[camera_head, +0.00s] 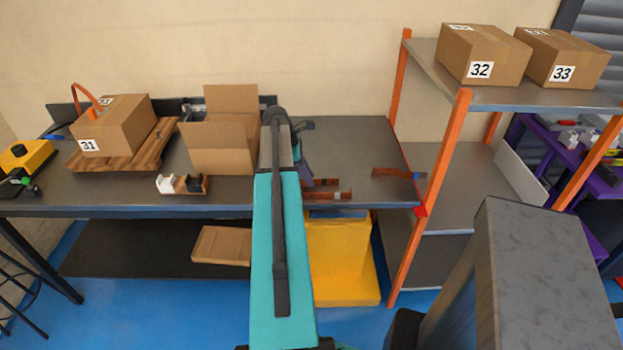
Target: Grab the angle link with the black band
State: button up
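Copper-coloured links lie on the dark workbench (350,150). A small group of them (325,194) is just right of my arm, with a pale patch near its right end. Another copper link (390,172) lies further right, with a blue patch at its right end. I cannot make out a black band on any of these links. My gripper (308,180) is low over the bench beside the left end of the group, largely hidden by my arm. Its fingers are too small and covered to tell whether they are open or touching a link.
An open carton (218,148) stands left of my arm. Box 31 (122,127) sits on a wooden pallet (130,160). An orange-post shelf (455,130) bounds the right. A yellow bin (345,262) stands below the bench.

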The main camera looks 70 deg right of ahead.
jog(key=shift+s+f, duration=0.1)
jog(key=shift+f, duration=0.15)
jog(key=shift+c, duration=0.2)
grip_shut()
